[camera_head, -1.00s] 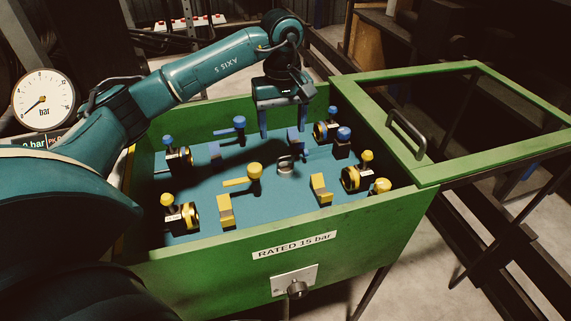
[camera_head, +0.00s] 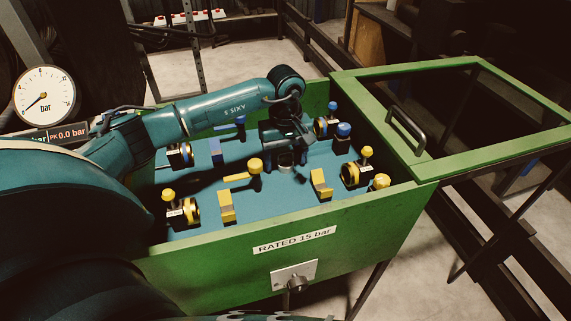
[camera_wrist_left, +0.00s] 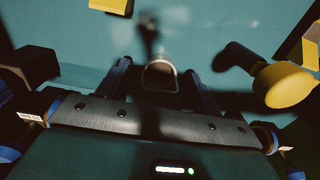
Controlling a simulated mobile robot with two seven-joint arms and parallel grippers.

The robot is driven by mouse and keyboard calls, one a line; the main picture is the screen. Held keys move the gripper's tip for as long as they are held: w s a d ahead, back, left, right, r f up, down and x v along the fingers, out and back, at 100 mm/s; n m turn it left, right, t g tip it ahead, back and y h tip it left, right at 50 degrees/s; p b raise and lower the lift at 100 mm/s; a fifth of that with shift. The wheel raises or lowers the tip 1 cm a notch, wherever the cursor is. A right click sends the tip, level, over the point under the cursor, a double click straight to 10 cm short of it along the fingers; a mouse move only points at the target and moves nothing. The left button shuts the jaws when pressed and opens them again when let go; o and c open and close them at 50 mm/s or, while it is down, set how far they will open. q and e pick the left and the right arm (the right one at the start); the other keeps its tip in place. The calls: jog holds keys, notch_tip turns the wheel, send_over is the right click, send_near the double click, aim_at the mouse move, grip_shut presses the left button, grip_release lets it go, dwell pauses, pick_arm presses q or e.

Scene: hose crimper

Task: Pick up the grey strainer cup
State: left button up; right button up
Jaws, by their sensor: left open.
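The grey strainer cup (camera_head: 285,168) stands on the blue floor of the green box, near its middle. My left gripper (camera_head: 286,158) is low in the box, pointing down over the cup and partly hiding it. In the left wrist view the cup (camera_wrist_left: 160,76) shows as a round grey rim between the two blue fingers of the open gripper (camera_wrist_left: 160,88). The fingers stand apart on either side of it, and I see no contact. My right gripper is not in view.
Blue-capped fittings (camera_head: 343,131) stand behind and to the right. The box's green front wall (camera_head: 290,240) rises around them; the framed lid (camera_head: 430,170) is open at right.

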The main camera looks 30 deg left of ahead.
pick_arm(q)
jog(key=shift+c, duration=0.2)
jog(key=c, duration=1)
jog(key=shift+c, duration=0.2)
jog(key=shift+r, duration=0.15)
